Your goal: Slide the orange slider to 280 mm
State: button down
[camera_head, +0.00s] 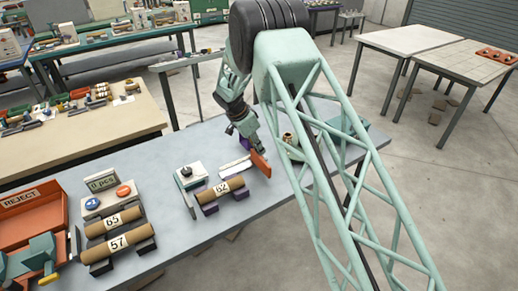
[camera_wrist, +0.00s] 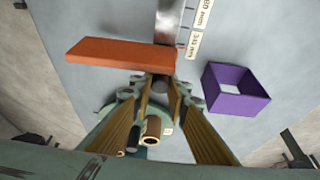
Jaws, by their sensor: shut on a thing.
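The orange slider (camera_head: 261,164) is a flat upright plate on the bench at the end of a pale metal ruler (camera_head: 234,165). In the wrist view the orange plate (camera_wrist: 118,53) lies just beyond my fingertips, with the ruler (camera_wrist: 169,22) running away behind it. Labels (camera_wrist: 194,43) beside the ruler show upside down, and I cannot read them surely. My gripper (camera_wrist: 158,88) is shut on a small dark part at the near right end of the slider, which the fingers partly hide. In the head view my gripper (camera_head: 259,147) reaches down right behind the orange plate.
A purple open box (camera_wrist: 236,88) stands right of my fingers in the wrist view. A round-based stand with a tan tube (camera_wrist: 151,128) is close below them. A roll marked 62 (camera_head: 220,188) lies on purple supports. The bench front (camera_head: 180,235) is bare.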

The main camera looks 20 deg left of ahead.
aim_at(252, 154)
jog(key=shift+s+a+f+b, duration=0.1)
jog(key=shift+s+a+b, duration=0.6)
jog(key=shift+s+b, duration=0.15)
jog(key=shift+s+a+b, duration=0.65)
jog(key=shift+s+b, duration=0.1)
jog(key=shift+s, duration=0.1)
jog(key=shift+s+a+b, duration=0.4)
jog(key=shift+s+b, duration=0.05)
jog(key=shift+s, duration=0.15)
jog(key=c, duration=2.5)
grip_release()
jog(key=shift+r, duration=0.2)
jog(key=v, duration=1.1)
jog(key=shift+s+r, duration=0.2)
jog(key=shift+r, duration=0.15)
jog(key=shift+r, duration=0.1)
